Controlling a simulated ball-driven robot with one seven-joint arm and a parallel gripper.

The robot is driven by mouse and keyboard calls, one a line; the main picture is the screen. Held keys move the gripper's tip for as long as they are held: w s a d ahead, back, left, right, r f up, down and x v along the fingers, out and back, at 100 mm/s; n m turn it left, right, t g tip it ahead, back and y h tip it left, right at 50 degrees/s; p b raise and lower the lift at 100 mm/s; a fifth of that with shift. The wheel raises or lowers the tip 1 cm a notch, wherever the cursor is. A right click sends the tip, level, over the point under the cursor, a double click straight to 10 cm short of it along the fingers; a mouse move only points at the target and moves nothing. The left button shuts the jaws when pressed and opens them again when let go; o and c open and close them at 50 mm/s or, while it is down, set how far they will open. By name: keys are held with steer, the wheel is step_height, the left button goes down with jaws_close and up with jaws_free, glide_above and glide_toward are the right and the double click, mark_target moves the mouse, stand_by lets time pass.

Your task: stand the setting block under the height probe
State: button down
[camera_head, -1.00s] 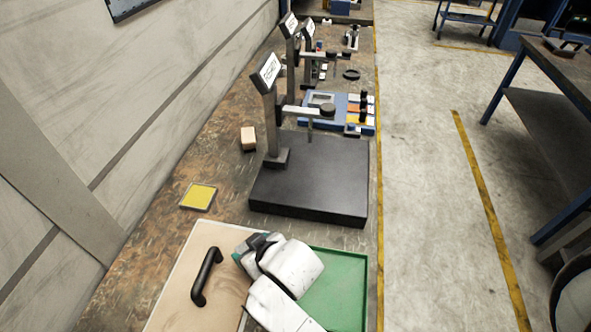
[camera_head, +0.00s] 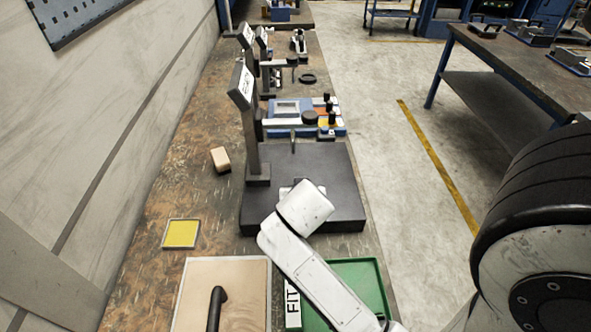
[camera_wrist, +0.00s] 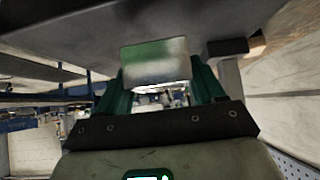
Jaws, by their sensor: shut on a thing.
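The setting block (camera_wrist: 155,62) is a shiny metal piece with a greenish reflection, held between the green fingers of my gripper (camera_wrist: 158,82) in the wrist view. It is close to the dark base plate (camera_wrist: 70,35); I cannot tell if it touches. In the head view my white wrist covers the gripper and block, over the front of the black base plate (camera_head: 343,187). The height probe (camera_head: 293,143) is a thin vertical pin on the stand, beyond my wrist. The stand's column (camera_head: 250,130) rises from the plate's left side and shows at right in the wrist view (camera_wrist: 230,80).
A green tray (camera_head: 372,280) and a beige board with a black handle (camera_head: 216,308) lie in front. A yellow pad (camera_head: 181,233) and a tan block (camera_head: 220,159) lie left of the stand. A blue fixture (camera_head: 335,130) and further stands are behind.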

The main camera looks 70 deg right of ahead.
steer(key=w+d, duration=0.1)
steer(key=d, duration=0.3)
steer(key=w+d+b, duration=0.1)
steer(key=w+d, duration=0.1)
steer(key=d, duration=0.2)
steer(key=w+d+b, duration=0.1)
steer(key=w+d, duration=0.1)
steer(key=d, duration=0.1)
steer(key=shift+d, duration=0.4)
steer(key=shift+f+b, duration=1.65)
steer(key=shift+b, duration=0.4)
steer(key=shift+f, duration=0.15)
steer(key=shift+c, duration=0.6)
jaws_free()
steer(key=shift+s+f, duration=0.1)
steer(key=shift+a+r, duration=0.1)
steer(key=shift+r, duration=0.1)
steer(key=v, duration=1.2)
